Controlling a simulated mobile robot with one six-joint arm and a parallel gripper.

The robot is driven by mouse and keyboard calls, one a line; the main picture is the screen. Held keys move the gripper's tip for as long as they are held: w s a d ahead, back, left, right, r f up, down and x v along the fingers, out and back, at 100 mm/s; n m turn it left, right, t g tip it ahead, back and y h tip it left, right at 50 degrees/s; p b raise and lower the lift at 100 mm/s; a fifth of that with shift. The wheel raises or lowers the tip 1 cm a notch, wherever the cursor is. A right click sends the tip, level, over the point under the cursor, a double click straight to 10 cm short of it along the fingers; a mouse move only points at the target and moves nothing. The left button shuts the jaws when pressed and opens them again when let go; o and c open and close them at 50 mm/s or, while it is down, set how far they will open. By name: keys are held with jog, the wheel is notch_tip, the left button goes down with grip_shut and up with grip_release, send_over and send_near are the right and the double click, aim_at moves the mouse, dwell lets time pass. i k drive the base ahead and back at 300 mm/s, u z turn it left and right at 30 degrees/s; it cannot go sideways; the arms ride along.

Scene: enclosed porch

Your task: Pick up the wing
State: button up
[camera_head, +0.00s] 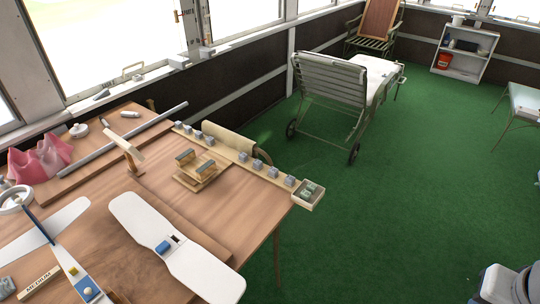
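A long white wing (207,274) with rounded ends lies flat on the near part of the wooden table (115,262). It runs from the middle of the table down to the right, with a blue block and a dark slot at its centre. Left of it and apart from it lies a slim white model-plane body (70,266) with a blue patch, crossed by another white surface (62,221). A grey and white machine part shows at the lower right edge, but no gripper fingers are seen.
A wooden block stand (196,171) and a strip with several small grey blocks (243,157) are beyond the wing. Pink cloth (40,160) and a long grey rod (125,138) lie at the left.

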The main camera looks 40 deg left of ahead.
aim_at(208, 276)
jog(key=i, duration=1.5)
jog(key=u, duration=3.9)
jog(key=i, duration=1)
jog(key=z, duration=0.15)
